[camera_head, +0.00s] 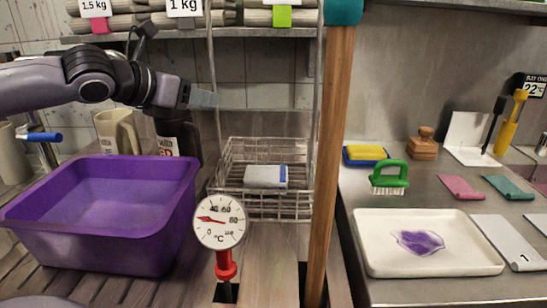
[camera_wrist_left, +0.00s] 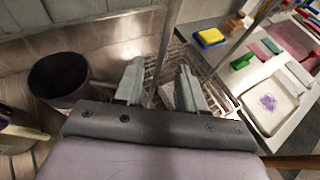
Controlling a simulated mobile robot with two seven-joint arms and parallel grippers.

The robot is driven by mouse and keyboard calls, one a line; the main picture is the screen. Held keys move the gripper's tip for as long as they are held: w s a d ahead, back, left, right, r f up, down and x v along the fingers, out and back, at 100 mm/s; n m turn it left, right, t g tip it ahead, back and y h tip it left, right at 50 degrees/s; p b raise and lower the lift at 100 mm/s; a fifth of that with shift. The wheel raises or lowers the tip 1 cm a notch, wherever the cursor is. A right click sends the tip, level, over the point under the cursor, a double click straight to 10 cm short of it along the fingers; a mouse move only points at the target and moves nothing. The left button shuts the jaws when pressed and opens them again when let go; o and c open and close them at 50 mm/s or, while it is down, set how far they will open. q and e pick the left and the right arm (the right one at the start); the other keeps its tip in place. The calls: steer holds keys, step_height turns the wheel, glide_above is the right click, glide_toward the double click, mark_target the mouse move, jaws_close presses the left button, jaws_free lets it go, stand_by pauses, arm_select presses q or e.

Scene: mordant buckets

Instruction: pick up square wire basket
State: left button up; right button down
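The square wire basket (camera_head: 265,205) stands behind the dial thermometer in the head view, with tall wire uprights rising from its sides. A pale block with a blue end (camera_head: 266,176) lies in it. The basket also shows in the left wrist view (camera_wrist_left: 222,98), partly hidden by my fingers. My left gripper (camera_head: 205,98) is above the basket's left side, close to the left upright. Its two fingers (camera_wrist_left: 158,84) are apart, and an upright appears between them in the wrist view. I cannot tell whether either finger touches it. My right gripper is not in view.
A purple tub (camera_head: 105,238) stands left of the basket. The dial thermometer (camera_head: 220,222) and a wooden post (camera_head: 331,160) stand in front and right. A dark bottle (camera_head: 178,140) is behind my gripper. A white tray (camera_head: 380,262) lies on the right counter. A loaded shelf runs above.

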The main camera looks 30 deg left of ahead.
arm_select(q)
steer(key=p+x, duration=0.3)
steer(key=x, duration=0.3)
steer(key=shift+w, duration=0.25)
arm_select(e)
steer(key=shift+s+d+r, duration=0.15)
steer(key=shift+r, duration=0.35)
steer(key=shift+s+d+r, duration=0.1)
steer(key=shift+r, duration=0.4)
arm_select(q)
jaws_close()
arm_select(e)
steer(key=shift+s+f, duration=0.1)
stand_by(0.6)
arm_select(q)
steer(key=shift+r, duration=0.15)
